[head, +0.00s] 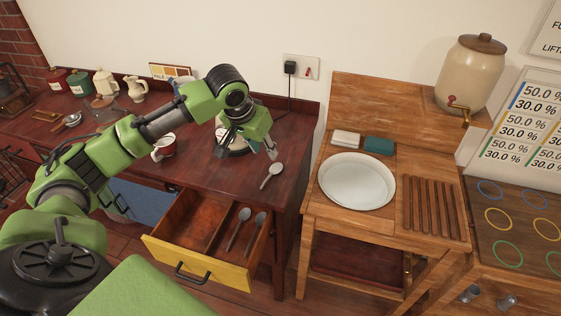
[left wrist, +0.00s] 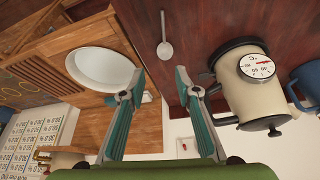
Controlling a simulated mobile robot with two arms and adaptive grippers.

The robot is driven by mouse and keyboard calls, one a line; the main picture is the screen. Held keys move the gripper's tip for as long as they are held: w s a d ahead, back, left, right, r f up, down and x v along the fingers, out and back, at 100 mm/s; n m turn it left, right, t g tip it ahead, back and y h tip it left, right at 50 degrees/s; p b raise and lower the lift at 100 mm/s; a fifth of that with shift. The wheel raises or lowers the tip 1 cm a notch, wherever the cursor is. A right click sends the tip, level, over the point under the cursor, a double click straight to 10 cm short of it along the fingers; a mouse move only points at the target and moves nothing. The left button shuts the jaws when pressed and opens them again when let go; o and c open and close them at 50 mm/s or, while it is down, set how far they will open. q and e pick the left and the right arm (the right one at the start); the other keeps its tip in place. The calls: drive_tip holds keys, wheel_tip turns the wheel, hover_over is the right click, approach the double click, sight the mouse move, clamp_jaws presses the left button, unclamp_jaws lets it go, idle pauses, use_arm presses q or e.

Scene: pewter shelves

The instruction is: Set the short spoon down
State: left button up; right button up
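A short grey spoon (head: 270,174) lies on the dark red wooden counter (head: 222,175), near its right end. It looks shorter than the two spoons (head: 246,228) in the open drawer. My left gripper (head: 264,149) is above the counter, just behind the spoon in the head view. In the left wrist view the gripper (left wrist: 159,80) has its two fingers spread with nothing between them. The spoon (left wrist: 164,48) shows beyond the fingertips, apart from them. My right gripper is not in view.
The yellow-fronted drawer (head: 197,264) stands open below the counter. A cream kettle with a dial (left wrist: 254,97) stands close beside the gripper. A mug (head: 163,148) is further left. A white plate (head: 357,181) lies on the wooden stand to the right, across a gap.

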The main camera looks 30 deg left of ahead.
use_arm(q)
drive_tip(key=p, duration=0.1)
hover_over(270, 175)
drive_tip(key=s, duration=0.2)
wheel_tip(270, 175, down, 8)
drive_tip(key=shift+s+r, duration=0.1)
drive_tip(key=shift+s, duration=0.05)
drive_tip(key=shift+f, duration=0.45)
drive_tip(key=p+x, duration=0.1)
drive_tip(key=x, duration=0.2)
drive_tip(key=shift+f, duration=0.35)
drive_tip(key=shift+w+f+p, duration=0.3)
drive_tip(key=shift+f, duration=0.15)
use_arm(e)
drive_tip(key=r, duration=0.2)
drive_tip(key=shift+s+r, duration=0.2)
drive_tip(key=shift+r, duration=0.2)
use_arm(q)
clamp_jaws()
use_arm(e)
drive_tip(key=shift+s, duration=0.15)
